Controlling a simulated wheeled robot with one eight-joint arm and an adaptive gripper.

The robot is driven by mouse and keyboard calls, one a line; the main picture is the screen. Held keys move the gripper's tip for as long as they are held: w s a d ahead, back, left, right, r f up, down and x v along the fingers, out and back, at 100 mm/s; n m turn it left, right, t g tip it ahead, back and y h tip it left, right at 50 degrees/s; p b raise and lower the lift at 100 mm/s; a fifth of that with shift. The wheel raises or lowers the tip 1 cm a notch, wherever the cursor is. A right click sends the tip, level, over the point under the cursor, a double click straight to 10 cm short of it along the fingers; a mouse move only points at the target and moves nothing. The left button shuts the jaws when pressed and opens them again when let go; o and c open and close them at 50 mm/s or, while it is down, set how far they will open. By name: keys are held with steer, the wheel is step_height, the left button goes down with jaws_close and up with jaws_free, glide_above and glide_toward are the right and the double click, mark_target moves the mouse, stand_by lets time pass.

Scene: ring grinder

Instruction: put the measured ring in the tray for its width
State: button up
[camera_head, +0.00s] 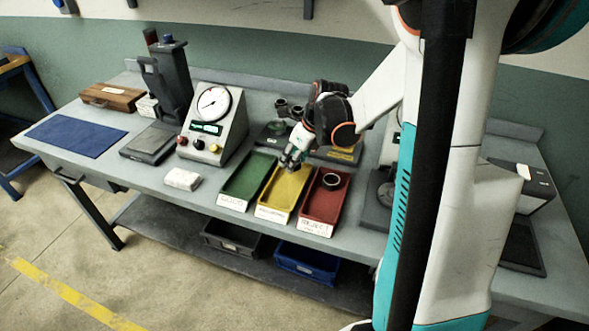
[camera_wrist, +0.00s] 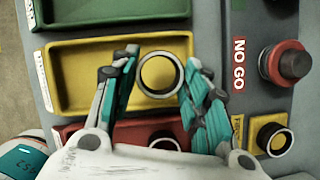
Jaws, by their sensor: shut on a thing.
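My gripper (camera_head: 290,160) is over the far part of the yellow tray (camera_head: 277,197). In the wrist view my gripper (camera_wrist: 161,58) is shut on a dark metal ring (camera_wrist: 141,73), with a finger on each side of it. The yellow tray floor (camera_wrist: 80,75) shows through the ring's hole. I cannot tell how high above the floor the ring is. The green tray (camera_head: 246,183) is left of the yellow one and looks empty. The red tray (camera_head: 320,208), right of it, has another dark ring (camera_head: 331,181) in it. White labels are on the trays' near ends.
A dial gauge stand (camera_head: 213,115) with a green display stands left of the trays. A white block (camera_head: 182,179) lies in front of it.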

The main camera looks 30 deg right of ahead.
mark_target(294, 176)
steer(key=shift+f+b, duration=0.55)
steer(key=shift+f, duration=1.25)
steer(key=shift+f, duration=0.15)
steer(key=o, duration=0.9)
steer(key=shift+o, duration=0.2)
steer(key=shift+s+r, duration=0.1)
steer(key=shift+r, duration=0.4)
steer(key=p+v, duration=0.4)
steer(key=v, duration=0.7)
steer(key=shift+s+d+r, duration=0.1)
